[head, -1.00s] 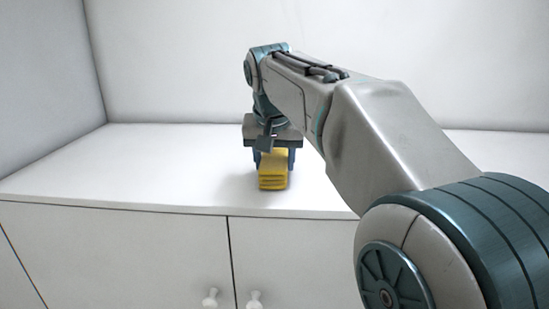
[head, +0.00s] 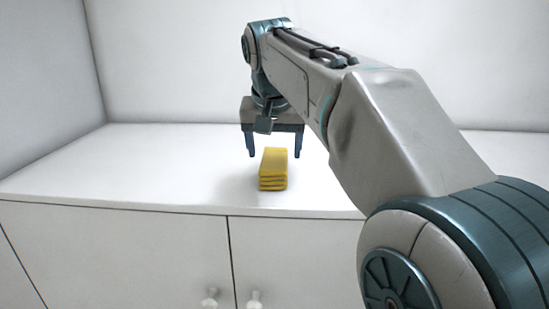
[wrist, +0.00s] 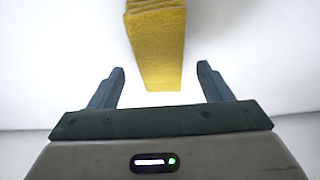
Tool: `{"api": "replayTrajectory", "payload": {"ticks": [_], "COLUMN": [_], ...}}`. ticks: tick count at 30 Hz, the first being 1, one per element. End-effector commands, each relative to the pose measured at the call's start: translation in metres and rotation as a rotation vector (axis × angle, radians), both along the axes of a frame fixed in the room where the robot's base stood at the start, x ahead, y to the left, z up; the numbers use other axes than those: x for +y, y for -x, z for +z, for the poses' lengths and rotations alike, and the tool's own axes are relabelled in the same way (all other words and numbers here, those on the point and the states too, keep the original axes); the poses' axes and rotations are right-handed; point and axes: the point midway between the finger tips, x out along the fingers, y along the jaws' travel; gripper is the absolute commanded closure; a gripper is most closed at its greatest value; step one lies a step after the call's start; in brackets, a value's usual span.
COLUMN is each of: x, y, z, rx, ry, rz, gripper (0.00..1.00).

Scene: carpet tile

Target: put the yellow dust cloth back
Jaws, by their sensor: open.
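The yellow dust cloth (head: 273,170) is a folded, layered block lying on the white cabinet top near its front edge. It also shows in the wrist view (wrist: 156,45), at the top middle, beyond and between the fingertips. My gripper (head: 274,154) is open and empty, fingers pointing down, above the cloth and slightly behind it in the head view. In the wrist view the two fingers (wrist: 160,72) stand wide apart, one to each side of the cloth's near end. Nothing hides the cloth in either view.
The white cabinet top (head: 130,165) is clear on both sides of the cloth. White walls close it off at the left and the back.

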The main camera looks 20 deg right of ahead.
Motion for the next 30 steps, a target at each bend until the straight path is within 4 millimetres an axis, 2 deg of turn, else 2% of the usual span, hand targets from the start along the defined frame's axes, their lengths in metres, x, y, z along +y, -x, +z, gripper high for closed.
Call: {"api": "replayTrajectory", "payload": {"ticks": [1,6,12,17,30], "x": [0.002,0.006,0.009,0.01,0.01], "y": [0.004,0.017,0.027,0.03,0.031], "z": [0.013,0.046,0.07,0.077,0.078], "rx": [-0.005,-0.003,-0.001,0.0,0.0], "ry": [0.0,0.0,0.0,0.0,0.0], "rz": [0.001,0.0,0.0,0.001,0.0], "gripper": [0.28,0.28,0.28,0.28,0.28]}}
